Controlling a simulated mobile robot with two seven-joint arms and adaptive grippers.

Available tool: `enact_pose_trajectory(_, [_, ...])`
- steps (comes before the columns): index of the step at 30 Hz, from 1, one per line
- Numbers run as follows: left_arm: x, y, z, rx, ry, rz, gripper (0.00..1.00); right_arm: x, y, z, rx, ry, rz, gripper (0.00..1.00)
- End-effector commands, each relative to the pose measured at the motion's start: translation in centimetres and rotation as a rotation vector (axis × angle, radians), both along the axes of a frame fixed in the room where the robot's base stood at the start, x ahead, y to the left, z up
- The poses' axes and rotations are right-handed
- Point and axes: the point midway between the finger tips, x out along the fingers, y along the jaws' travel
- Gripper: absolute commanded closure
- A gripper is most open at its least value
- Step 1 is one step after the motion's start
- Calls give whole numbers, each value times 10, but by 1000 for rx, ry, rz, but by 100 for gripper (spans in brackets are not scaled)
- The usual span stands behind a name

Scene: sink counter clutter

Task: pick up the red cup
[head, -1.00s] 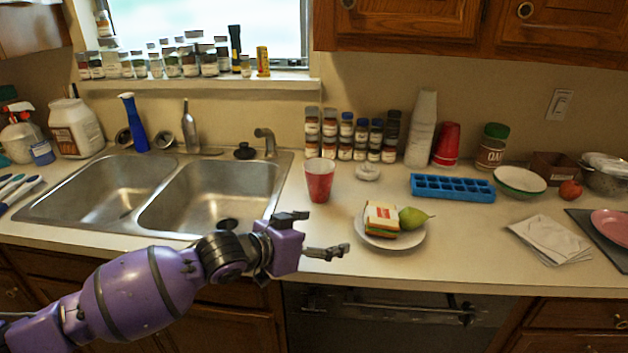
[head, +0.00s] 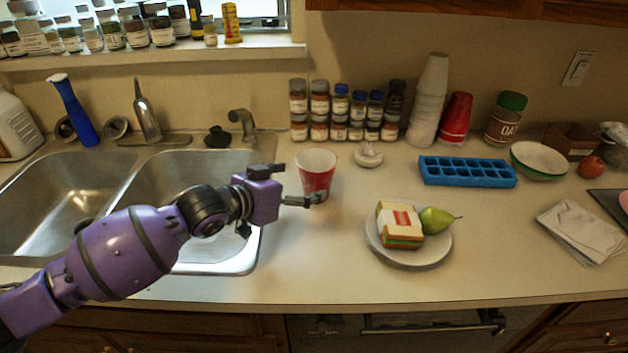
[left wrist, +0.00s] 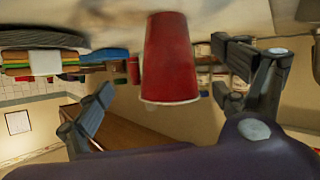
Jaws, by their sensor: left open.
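The red cup (head: 318,180) stands upright on the counter, right of the sink; its inside looks white. It also shows in the left wrist view (left wrist: 168,62), where the picture is turned over and the cup appears between the two spread fingers. My left gripper (head: 287,185) is open at the cup's near left side. One finger reaches across the front of the cup's lower part in the head view; contact cannot be told. The left gripper also shows in its wrist view (left wrist: 160,78), with nothing clamped. My right gripper is not in view.
A plate (head: 410,262) with a sandwich (head: 400,226) and pear (head: 437,220) lies right of the cup. A small white object (head: 368,155), spice jars (head: 345,112) and a blue ice tray (head: 467,171) stand behind. Upside-down red cups (head: 455,119) stand farther back. The sink (head: 185,190) is left.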

Motion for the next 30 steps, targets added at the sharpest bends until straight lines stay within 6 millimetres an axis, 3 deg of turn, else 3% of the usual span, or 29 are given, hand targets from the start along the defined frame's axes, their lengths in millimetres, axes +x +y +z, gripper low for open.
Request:
enact_pose_trajectory(11, [38, -27, -21, 0, -1, 0, 10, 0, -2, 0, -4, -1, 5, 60])
enact_pose_trajectory(20, [42, -30, -24, 1, -2, -1, 10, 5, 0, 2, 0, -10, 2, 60])
enact_pose_trajectory(30, [42, -30, -24, 1, -2, -1, 49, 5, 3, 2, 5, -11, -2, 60])
